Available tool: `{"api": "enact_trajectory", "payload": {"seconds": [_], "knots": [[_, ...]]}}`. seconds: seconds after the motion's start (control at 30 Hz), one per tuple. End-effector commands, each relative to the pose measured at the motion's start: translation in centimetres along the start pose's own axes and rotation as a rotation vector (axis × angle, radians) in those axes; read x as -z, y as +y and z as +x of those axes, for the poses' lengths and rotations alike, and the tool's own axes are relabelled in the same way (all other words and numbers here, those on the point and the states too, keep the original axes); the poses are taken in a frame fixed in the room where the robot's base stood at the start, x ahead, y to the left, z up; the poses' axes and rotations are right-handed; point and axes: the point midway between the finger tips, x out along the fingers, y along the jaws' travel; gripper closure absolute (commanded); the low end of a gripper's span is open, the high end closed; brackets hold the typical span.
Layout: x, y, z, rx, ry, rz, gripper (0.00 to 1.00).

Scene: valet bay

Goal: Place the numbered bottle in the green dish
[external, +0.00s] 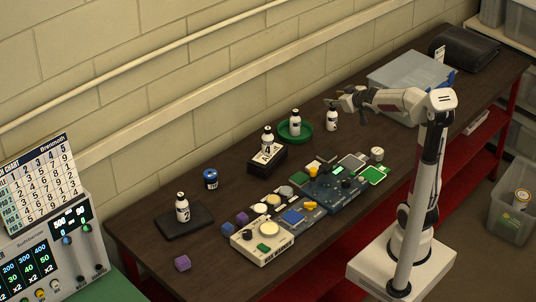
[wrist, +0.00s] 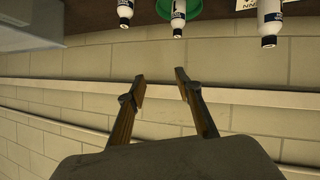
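The green dish (external: 309,135) lies near the wall, and a white bottle with a dark label (external: 295,122) appears to stand upright in it. A similar bottle (external: 332,121) stands right of the dish. Another bottle (external: 267,138) stands on a black block, with a 4 showing at its lower part. A further bottle (external: 182,207) stands on a black pad, with a 2 showing. My gripper (external: 331,103) is above the right bottle, open and empty. In the wrist view my gripper (wrist: 161,78) faces the wall; bottles and the green dish (wrist: 208,8) show at the top edge.
Circuit boards and modules (external: 320,190) fill the front middle of the bench.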

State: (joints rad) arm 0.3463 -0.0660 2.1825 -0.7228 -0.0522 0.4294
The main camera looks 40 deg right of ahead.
Motion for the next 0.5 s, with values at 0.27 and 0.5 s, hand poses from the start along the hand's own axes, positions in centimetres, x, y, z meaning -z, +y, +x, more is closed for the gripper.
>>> {"api": "enact_trajectory", "payload": {"seconds": [0.27,0.5], "knots": [[-2.8,-2.0,-6.5,-0.026,-0.113,0.03,0.66],[-6.8,-4.6,-12.1,0.005,-0.229,0.055,0.66]]}}
